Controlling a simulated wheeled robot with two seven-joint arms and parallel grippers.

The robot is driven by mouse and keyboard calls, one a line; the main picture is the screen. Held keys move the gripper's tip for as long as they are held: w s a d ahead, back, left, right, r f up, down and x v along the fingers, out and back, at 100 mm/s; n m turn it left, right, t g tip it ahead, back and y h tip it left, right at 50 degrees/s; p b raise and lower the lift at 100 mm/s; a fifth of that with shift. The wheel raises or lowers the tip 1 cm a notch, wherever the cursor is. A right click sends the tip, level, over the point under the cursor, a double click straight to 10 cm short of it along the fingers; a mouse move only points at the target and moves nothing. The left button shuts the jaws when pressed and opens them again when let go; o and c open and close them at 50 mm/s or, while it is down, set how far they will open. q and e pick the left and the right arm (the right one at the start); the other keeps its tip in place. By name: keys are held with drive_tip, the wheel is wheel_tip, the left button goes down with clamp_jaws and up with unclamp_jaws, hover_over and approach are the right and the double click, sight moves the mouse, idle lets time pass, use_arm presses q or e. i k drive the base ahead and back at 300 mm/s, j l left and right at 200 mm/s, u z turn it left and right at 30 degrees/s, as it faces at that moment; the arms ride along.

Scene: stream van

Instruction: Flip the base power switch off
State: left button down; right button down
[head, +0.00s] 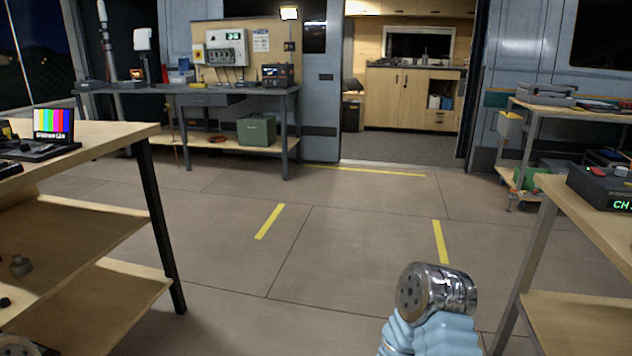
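No part is clearly readable as the base power switch. A white wall-mounted electrical box (227,47) with a small green display hangs on the wooden backboard at the back left, above a grey workbench. A smaller pale unit with a red and yellow part (198,54) is beside it. Both are too small to read any switch position. My grippers are not in view. A light-blue and chrome part of my arm shows at the bottom right of centre, with no fingers visible.
The grey workbench (188,89) stands at the back left. A wooden table (95,133) is at the near left, another (592,215) at the near right, and a trolley (531,108) behind that. The floor (330,235) between is clear, leading to a doorway.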

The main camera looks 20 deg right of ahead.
sight(596, 171)
drive_tip(key=i+z, duration=0.3)
drive_tip(key=i, duration=1.1)
drive_tip(key=z, duration=1.85)
